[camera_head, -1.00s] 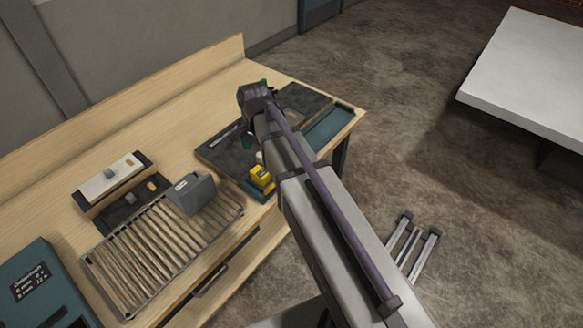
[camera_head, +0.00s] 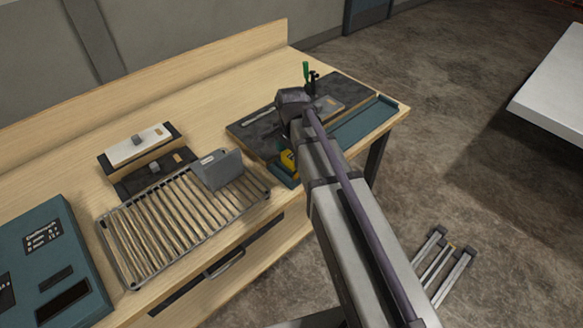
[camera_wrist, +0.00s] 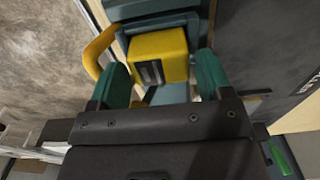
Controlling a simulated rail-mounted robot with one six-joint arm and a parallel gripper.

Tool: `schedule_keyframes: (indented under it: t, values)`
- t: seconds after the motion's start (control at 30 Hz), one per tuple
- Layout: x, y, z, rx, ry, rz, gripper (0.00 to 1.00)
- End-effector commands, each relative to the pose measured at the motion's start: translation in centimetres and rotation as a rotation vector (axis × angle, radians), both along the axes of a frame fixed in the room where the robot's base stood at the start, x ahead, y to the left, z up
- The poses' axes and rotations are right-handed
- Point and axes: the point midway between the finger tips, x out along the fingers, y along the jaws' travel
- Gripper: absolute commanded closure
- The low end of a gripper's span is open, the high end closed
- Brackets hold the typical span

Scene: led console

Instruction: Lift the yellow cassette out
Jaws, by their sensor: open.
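The yellow cassette (camera_wrist: 158,56) is a small block with a dark and silver patch, seated at a teal holder (camera_wrist: 150,15) in the wrist view. My gripper (camera_wrist: 163,75) has its two green fingertips apart, one on each side of the cassette's near end. I cannot tell whether either finger touches it. A yellow curved piece (camera_wrist: 97,50) stands left of the left finger. In the head view the cassette (camera_head: 288,160) is partly hidden by my arm, at the front edge of the workbench. My fingers are hidden there.
A dark mat (camera_head: 255,135) lies beside the cassette, with a green-handled clamp (camera_head: 306,75) behind. A teal console (camera_head: 48,260) sits further left. The wooden bench (camera_head: 225,90) is clear at the back.

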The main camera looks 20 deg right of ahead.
Motion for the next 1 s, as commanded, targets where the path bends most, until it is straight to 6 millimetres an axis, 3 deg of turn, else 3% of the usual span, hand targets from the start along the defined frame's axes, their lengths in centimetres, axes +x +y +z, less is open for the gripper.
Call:
schedule_keyframes:
  t: [0.03, 0.27, 0.7, 0.87, 1.0]
  values:
    - [0.0, 0.0, -1.8, 0.0, 0.0, 0.0, 0.28]
    - [0.0, 0.0, -1.5, 0.0, 0.0, 0.0, 0.28]
    - [0.0, 0.0, -1.5, 0.0, 0.0, 0.0, 0.65]
    - [0.0, 0.0, -1.5, 0.0, 0.0, 0.0, 0.65]
    - [0.0, 0.0, -0.4, 0.0, 0.0, 0.0, 0.65]
